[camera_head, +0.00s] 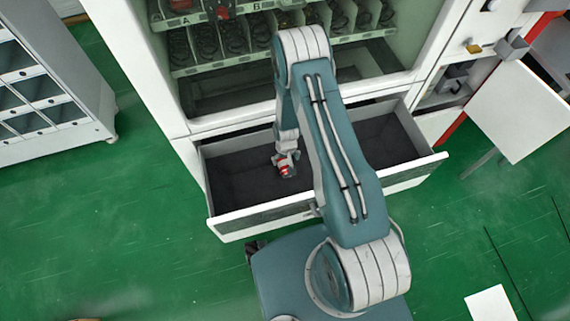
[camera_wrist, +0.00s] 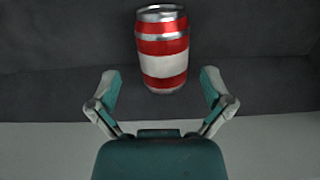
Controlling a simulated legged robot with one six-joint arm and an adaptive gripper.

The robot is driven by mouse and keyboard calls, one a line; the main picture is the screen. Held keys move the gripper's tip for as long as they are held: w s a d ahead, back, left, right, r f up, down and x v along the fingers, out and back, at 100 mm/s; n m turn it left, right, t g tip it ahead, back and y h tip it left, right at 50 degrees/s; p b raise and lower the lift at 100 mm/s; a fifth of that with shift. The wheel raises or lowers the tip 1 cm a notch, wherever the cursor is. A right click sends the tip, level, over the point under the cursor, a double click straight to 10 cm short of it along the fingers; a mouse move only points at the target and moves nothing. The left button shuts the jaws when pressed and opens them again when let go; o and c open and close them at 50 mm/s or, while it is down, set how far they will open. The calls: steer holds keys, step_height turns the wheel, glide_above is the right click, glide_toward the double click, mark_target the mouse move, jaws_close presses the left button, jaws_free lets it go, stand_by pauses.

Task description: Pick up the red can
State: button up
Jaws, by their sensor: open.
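A red can with white bands and a silver top rim (camera_wrist: 162,50) lies or stands on the dark floor of the open drawer; which of the two I cannot tell. In the head view a small red patch of the can (camera_head: 285,171) shows at the end of my arm. My gripper (camera_wrist: 160,85) is open, with one finger to each side below the can in the wrist view. The fingertips point toward the can, and nothing is held between them. In the head view my gripper (camera_head: 286,162) is inside the drawer space, partly covering the can.
The pulled-out drawer (camera_head: 262,222) has raised white walls around a dark bottom. The vending machine (camera_head: 160,90) with shelves rises behind it. A white door panel (camera_head: 522,110) stands open at right. A cabinet (camera_head: 60,60) is at left.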

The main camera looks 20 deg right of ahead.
mark_target(285, 165)
steer(key=f, duration=0.5)
steer(key=shift+w+a, duration=0.15)
steer(key=shift+w, duration=0.05)
steer(key=shift+c, duration=0.3)
steer(key=c, duration=1.1)
